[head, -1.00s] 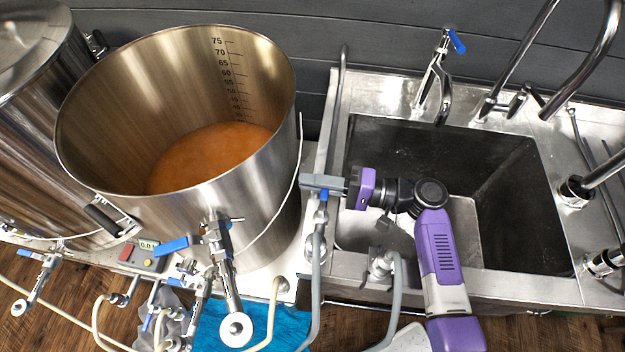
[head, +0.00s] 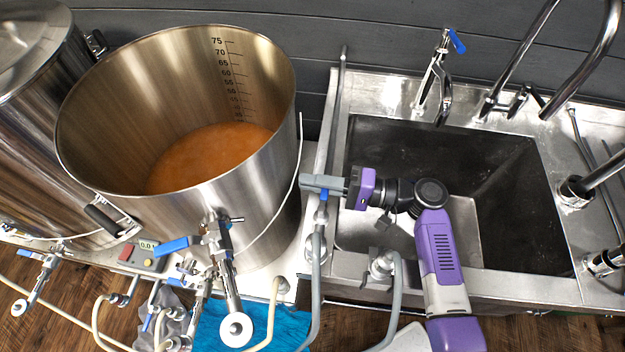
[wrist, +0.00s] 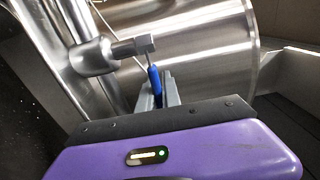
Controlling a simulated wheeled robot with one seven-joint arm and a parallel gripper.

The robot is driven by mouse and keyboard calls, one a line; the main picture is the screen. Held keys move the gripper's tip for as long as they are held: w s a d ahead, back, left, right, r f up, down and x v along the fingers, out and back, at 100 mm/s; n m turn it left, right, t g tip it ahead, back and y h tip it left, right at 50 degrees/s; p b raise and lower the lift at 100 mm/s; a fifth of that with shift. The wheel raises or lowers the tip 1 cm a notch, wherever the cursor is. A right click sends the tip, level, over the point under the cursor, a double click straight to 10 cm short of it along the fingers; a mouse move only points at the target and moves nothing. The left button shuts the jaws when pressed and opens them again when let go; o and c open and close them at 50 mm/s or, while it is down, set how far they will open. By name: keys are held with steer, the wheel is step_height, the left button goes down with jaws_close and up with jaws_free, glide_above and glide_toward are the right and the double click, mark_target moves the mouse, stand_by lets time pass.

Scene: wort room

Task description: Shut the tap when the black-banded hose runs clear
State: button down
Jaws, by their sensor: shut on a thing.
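My gripper (head: 318,184) reaches left over the sink's left edge and is shut on a blue tap handle (head: 323,193). In the wrist view the blue handle (wrist: 155,82) stands between the grey fingers (wrist: 172,92), below a metal valve body (wrist: 105,55). A grey hose (head: 316,275) runs down below this tap. Another grey hose (head: 396,290) hangs from a fitting at the sink front. I cannot make out a black band on any hose, nor what runs inside them.
A large open steel kettle (head: 275,180) with orange-brown liquid (head: 215,150) stands close left of my gripper. Its blue-handled valve (head: 178,245) juts out in front. The dark sink (head: 500,190) lies right, with a blue-levered faucet (head: 457,42) behind it. A blue cloth (head: 210,325) lies below.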

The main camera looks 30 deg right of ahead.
steer(key=shift+s, duration=0.1)
steer(key=shift+s+d+f+m+t+h+p, duration=0.1)
steer(key=shift+d+m+t+h, duration=0.15)
steer(key=shift+m+t+h, duration=0.3)
steer(key=shift+s+d+r+m+t+h+p, duration=0.15)
steer(key=shift+d+m+t+h, duration=0.15)
steer(key=shift+m+t+h, duration=0.25)
steer(key=shift+w+d+f+m+t+h+p, duration=0.15)
steer(key=shift+d+m+t+h, duration=0.1)
steer(key=shift+m+t+h, duration=0.25)
steer(key=shift+s, duration=0.1)
steer(key=c, duration=1.5)
jaws_free()
steer(key=shift+c, duration=0.2)
